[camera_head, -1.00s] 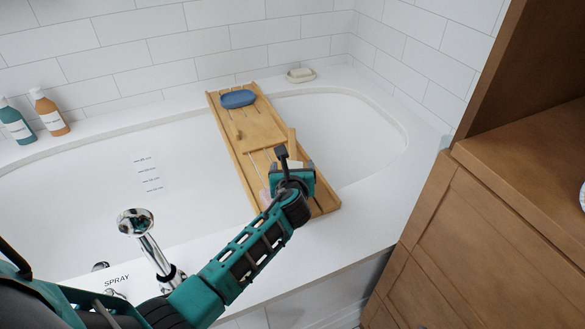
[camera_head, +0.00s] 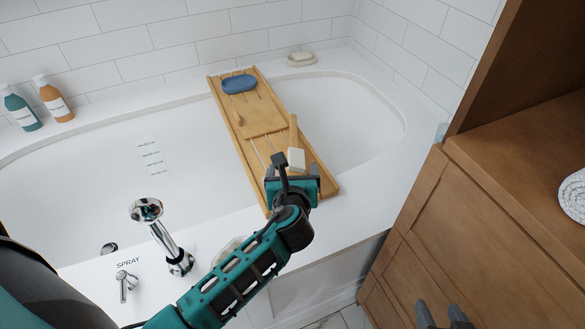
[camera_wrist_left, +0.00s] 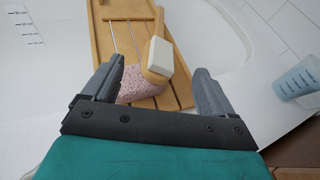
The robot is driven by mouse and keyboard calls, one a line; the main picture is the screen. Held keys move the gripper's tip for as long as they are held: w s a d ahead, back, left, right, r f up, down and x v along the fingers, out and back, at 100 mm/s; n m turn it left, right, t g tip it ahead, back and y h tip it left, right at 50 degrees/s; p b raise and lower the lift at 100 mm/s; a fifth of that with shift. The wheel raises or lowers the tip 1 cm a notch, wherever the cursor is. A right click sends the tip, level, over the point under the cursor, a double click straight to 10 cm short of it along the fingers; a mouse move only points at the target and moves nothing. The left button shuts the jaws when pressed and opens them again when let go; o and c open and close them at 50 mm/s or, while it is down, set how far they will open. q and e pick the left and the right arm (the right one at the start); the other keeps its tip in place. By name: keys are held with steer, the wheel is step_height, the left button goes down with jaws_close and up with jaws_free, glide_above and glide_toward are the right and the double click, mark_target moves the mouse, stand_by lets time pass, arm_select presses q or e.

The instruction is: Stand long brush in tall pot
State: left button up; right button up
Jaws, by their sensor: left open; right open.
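The long brush has a pale wooden handle (camera_head: 293,131) and a white head (camera_head: 296,159). It is over the near half of the bath caddy (camera_head: 222,105), head toward me; its white head also shows in the left wrist view (camera_wrist_left: 160,56). A pink speckled item (camera_wrist_left: 133,88) sits below the brush head on the caddy; I cannot tell whether it is the tall pot. My left gripper (camera_head: 291,172) is open, just on the near side of the brush head, its fingers (camera_wrist_left: 152,82) apart with nothing held. My right gripper (camera_head: 444,312) is open and empty at the bottom edge.
A blue dish (camera_head: 239,84) is on the caddy's far end. A pale blue cup (camera_wrist_left: 298,78) stands to the right, partly hidden by the wooden cabinet (camera_head: 490,205) in the head view. A chrome spray (camera_head: 160,235) rises left of my arm. A pale rounded rim (camera_head: 229,249) shows behind my arm.

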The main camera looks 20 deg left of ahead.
arm_select(q)
steer(key=s+d+f+n+h, duration=0.1)
steer(key=s+n+h, duration=0.1)
steer(key=s+n, duration=0.2)
steer(key=s+d+f+n+g+h, duration=0.1)
steer(key=s+d+f+n+h, duration=0.1)
steer(key=n, duration=0.6)
steer(key=s+d+f+n+h, duration=0.1)
steer(key=s+f+n+h, duration=0.1)
steer(key=s+n, duration=0.3)
steer(key=shift+s+d+f+n+g+h, duration=0.2)
steer(key=shift+s+n+g+h, duration=0.15)
steer(key=shift+n, duration=0.45)
steer(key=s+n, duration=0.1)
steer(key=n, duration=0.2)
steer(key=s+d+n+h, duration=0.1)
steer(key=n, duration=0.2)
steer(key=s+r+n+h, duration=0.1)
steer(key=s+n, duration=0.1)
steer(key=n, duration=0.1)
steer(key=shift+d+r, duration=0.1)
steer(key=shift+d, duration=0.05)
